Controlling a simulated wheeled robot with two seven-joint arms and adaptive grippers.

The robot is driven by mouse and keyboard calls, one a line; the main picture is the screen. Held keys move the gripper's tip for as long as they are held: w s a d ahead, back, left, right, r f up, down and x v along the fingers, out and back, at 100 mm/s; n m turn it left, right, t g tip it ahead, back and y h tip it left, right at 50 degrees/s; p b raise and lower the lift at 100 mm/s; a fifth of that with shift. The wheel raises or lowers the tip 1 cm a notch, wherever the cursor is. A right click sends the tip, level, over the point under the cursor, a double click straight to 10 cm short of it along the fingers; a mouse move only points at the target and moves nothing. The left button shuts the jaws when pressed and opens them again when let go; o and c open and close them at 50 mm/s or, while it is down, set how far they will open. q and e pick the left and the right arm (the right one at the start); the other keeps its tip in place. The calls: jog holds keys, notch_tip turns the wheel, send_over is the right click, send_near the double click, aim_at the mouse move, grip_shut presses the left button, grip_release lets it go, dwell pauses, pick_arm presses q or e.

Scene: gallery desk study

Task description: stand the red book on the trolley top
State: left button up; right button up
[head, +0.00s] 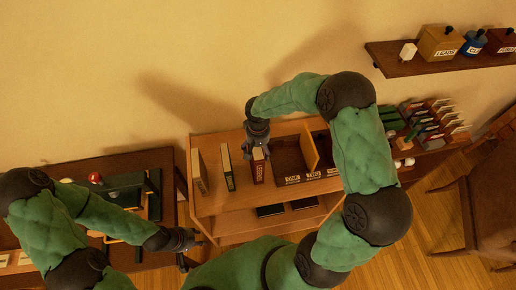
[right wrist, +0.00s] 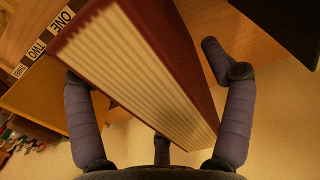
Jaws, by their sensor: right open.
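The red book (head: 258,172) stands upright on the trolley top (head: 225,205), between a green book and a labelled wooden sorter. My right gripper (head: 257,147) is over its upper end, pointing down, and hides part of it. In the right wrist view the red book (right wrist: 145,75) shows its cream page edges between the spread fingers of my right gripper (right wrist: 145,62). The right finger is clearly apart from the book; the left finger lies close to the cover, and I cannot tell whether it touches. My left gripper (head: 186,247) is low beside the trolley's left end, its fingers too small to read.
A green book (head: 227,167) and a tan book (head: 200,170) stand left of the red book. The sorter (head: 288,160) has an orange divider (head: 310,150). Dark books lie on the lower shelf (head: 290,222). A dark desk (head: 130,163) is at left. The trolley's front strip is clear.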

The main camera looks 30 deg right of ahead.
jog(key=shift+r, duration=0.1)
notch_tip(320, 180, up, 12)
jog(key=shift+r+p, duration=0.1)
jog(key=shift+p, duration=0.25)
dwell(0.4)
